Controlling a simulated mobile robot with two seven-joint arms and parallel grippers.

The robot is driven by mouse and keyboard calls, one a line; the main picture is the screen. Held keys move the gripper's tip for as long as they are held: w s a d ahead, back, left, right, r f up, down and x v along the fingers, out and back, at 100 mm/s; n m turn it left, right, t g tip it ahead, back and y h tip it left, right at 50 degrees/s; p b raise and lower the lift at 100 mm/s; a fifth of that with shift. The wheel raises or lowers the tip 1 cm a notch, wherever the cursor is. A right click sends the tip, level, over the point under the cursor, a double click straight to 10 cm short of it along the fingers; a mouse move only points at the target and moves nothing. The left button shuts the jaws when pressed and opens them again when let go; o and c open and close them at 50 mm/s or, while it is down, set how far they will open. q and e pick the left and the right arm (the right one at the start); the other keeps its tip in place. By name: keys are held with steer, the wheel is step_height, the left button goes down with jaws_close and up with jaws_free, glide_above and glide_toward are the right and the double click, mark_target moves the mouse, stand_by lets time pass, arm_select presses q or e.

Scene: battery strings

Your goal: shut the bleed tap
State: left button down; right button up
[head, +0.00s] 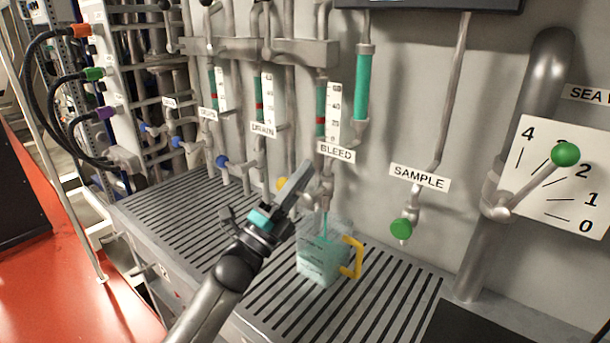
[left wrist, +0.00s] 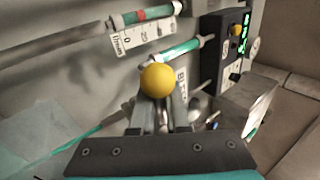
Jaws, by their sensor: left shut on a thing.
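The bleed tap (head: 326,192) is on the wall under the BLEED label (head: 336,151). Its yellow ball knob (left wrist: 157,80) shows at the fingertips in the left wrist view, and only partly beside the fingers in the head view (head: 282,184). My left gripper (head: 300,178) is shut on the tap's handle at this knob. A clear jug (head: 318,262) with a yellow handle stands under the tap. It holds teal liquid, and a thin teal stream shows between the spout and the jug. My right gripper is not in view.
The jug stands on a slatted drain shelf (head: 385,300). A SAMPLE tap with a green knob (head: 401,229) is to the right, and a green-knobbed lever (head: 565,154) is beyond it. Blue-knobbed taps (head: 222,161) and vertical pipes are close on the left.

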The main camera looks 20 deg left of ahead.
arm_select(q)
steer(key=shift+w+a+r+n+t+y, duration=0.1)
steer(key=shift+a+n+t+y, duration=0.15)
steer(key=shift+n+y, duration=0.25)
steer(key=shift+a+r+n+t+y, duration=0.15)
steer(key=shift+n+t+y, duration=0.15)
steer(key=shift+n, duration=0.3)
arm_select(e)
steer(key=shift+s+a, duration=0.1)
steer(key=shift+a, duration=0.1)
arm_select(q)
steer(key=shift+f, duration=0.15)
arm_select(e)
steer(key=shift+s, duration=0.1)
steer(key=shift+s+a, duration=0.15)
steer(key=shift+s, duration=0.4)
arm_select(q)
steer(key=c, duration=1.2)
jaws_free()
steer(key=shift+f, duration=0.1)
steer(key=shift+o, duration=1.4)
steer(key=shift+w+a+f, duration=0.1)
steer(key=shift+f, duration=0.05)
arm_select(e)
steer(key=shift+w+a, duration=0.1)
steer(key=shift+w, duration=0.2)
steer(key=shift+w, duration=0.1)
